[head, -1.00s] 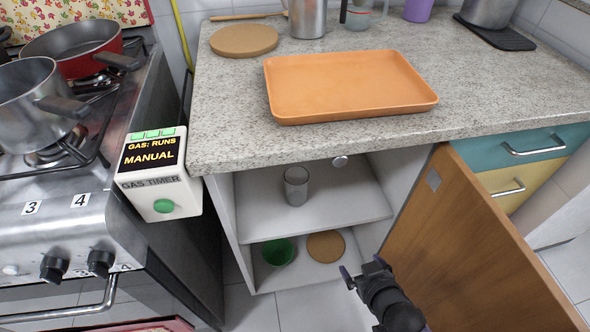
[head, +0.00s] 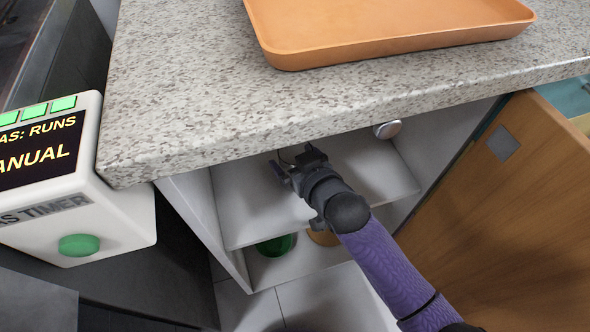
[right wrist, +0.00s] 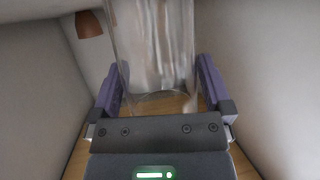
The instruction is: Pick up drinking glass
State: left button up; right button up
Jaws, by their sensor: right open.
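The drinking glass (right wrist: 152,50) is clear and upright in the right wrist view, between the two purple fingers. In the head view the glass is largely hidden by my right gripper and the countertop edge. My right gripper (head: 293,165) reaches into the open cabinet above the upper shelf (head: 245,215). It also shows in the right wrist view (right wrist: 160,88), its fingers apart on either side of the glass. I cannot tell whether either finger touches it. My left gripper is not in view.
The granite countertop (head: 190,90) overhangs the cabinet, with an orange tray (head: 390,25) on it. A green bowl (head: 275,246) sits on the lower shelf. The wooden door (head: 510,200) stands open at right. The gas timer (head: 75,190) is at left.

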jog(key=shift+r, duration=0.25)
jog(key=c, duration=1.1)
